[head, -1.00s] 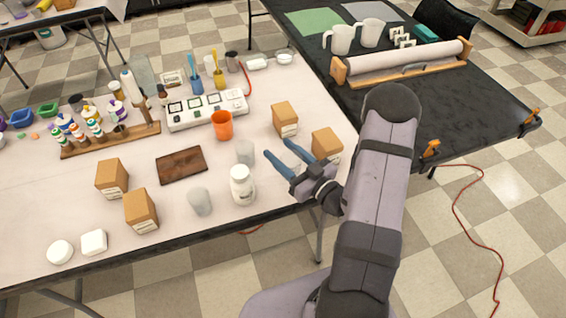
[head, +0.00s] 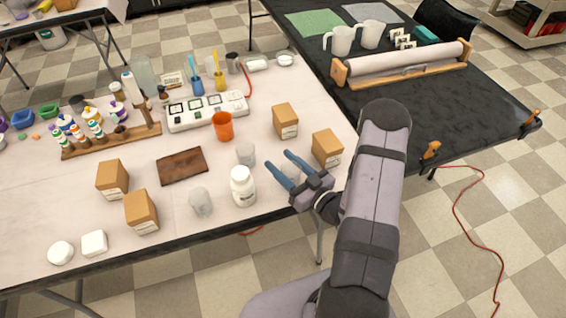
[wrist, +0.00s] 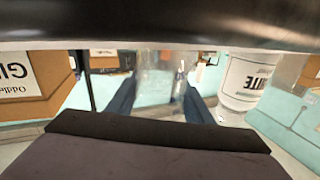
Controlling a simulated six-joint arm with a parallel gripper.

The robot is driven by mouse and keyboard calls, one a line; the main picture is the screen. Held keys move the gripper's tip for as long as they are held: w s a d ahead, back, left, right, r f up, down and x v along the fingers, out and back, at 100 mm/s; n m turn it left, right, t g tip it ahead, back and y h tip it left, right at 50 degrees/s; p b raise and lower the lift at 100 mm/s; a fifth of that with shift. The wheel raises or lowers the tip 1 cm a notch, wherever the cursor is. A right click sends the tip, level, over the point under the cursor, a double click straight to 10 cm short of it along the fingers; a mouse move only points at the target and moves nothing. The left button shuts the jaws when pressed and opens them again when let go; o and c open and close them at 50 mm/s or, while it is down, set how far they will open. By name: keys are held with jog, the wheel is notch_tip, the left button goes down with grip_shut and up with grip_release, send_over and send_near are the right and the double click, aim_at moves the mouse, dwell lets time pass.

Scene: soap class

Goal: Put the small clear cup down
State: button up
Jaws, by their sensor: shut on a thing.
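My gripper (head: 278,161) is at the right front part of the white table, with its two blue fingers pointing toward the back left. In the wrist view, the small clear cup (wrist: 154,88) shows between the fingers, and my gripper is shut on it. The cup is see-through and hard to make out in the head view. Whether its base touches the table cannot be told. Two other clear cups stand left of the gripper, one behind the white bottle (head: 243,187) and one (head: 201,202) left of it.
Cardboard boxes stand close by, one (head: 327,148) right of the gripper and one (head: 285,121) behind it. An orange cup (head: 223,126) and a brown board (head: 182,166) are farther left. The table's front edge is close to the gripper.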

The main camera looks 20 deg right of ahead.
aim_at(298, 179)
jog(key=shift+f, duration=0.25)
jog(key=o, duration=1)
jog(key=shift+r, duration=0.1)
jog(key=v, duration=0.2)
jog(key=b+v, duration=0.2)
jog(key=v, duration=0.1)
jog(key=shift+s+d+f, duration=0.25)
jog(key=shift+f, duration=0.05)
jog(key=shift+o, duration=0.5)
jog(key=shift+v, duration=0.85)
